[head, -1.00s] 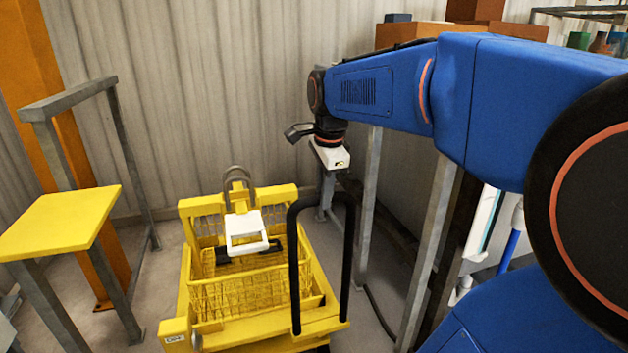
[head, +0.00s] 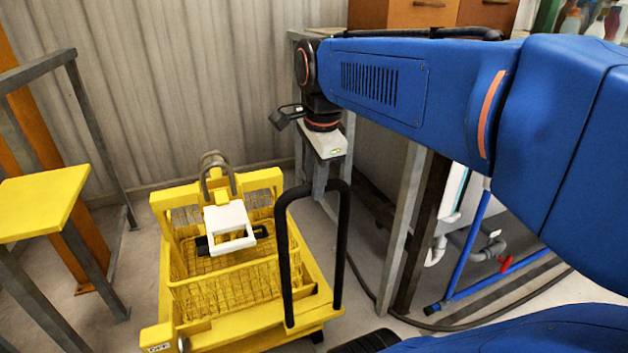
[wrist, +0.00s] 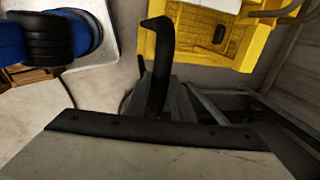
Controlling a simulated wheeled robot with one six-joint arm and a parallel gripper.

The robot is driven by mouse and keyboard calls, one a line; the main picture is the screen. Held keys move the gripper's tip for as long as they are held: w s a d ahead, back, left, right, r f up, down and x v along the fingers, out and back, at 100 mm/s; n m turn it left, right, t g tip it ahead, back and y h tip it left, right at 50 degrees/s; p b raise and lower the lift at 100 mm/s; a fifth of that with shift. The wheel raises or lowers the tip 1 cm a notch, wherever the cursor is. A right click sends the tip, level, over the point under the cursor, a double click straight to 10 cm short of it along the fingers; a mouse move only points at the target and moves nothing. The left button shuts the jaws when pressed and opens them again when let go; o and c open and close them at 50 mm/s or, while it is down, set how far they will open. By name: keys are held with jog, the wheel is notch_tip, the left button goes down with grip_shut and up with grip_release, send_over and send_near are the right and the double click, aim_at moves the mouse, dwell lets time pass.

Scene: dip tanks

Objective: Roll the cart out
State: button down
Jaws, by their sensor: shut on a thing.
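The yellow cart (head: 312,312) stands on the floor in the lower middle of the head view. Its black looped push handle (head: 344,240) rises at the right side. My gripper (head: 322,178) is at the top of this handle and shut on it; its fingertips are hard to make out. In the wrist view, the black handle (wrist: 160,65) rises from just beyond the gripper body, and part of the yellow cart (wrist: 252,52) shows at the top. A yellow wire basket (head: 225,293) sits in the cart, with a white frame-shaped piece (head: 228,216) above it.
A grey stand with a yellow top (head: 40,203) and an orange post are at the left. Grey metal legs (head: 408,215) stand close to the handle's right. Blue pipes (head: 468,262) and a dark hose lie at the right. A corrugated wall (head: 200,90) is behind; little floor shows around the cart.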

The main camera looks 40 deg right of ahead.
jog(key=c, duration=1.5)
grip_release()
jog(key=shift+c, duration=0.2)
jog(key=shift+r, duration=0.15)
jog(key=s+r, duration=0.3)
jog(key=r, duration=1.4)
jog(key=shift+a, duration=0.45)
jog(key=shift+s+f, duration=0.1)
jog(key=a+f+n, duration=0.1)
jog(key=f+n, duration=0.3)
jog(key=f, duration=0.1)
jog(key=a+f+n+t, duration=0.1)
jog(key=a+f+n, duration=0.1)
jog(key=f, duration=0.3)
jog(key=a+f+n, duration=0.1)
jog(key=f+n, duration=0.4)
jog(key=shift+s+a+f+n, duration=0.1)
jog(key=shift+s+a+n, duration=0.1)
jog(key=shift+a+n, duration=0.1)
jog(key=s+a+f+n+t, duration=0.1)
jog(key=s+a+f+n, duration=0.1)
jog(key=f+n, duration=0.7)
notch_tip(320, 180, down, 4)
jog(key=shift+s+a+r+n+t+y, duration=0.2)
jog(key=shift+a+r+n+t+y, duration=0.1)
jog(key=shift+a, duration=0.25)
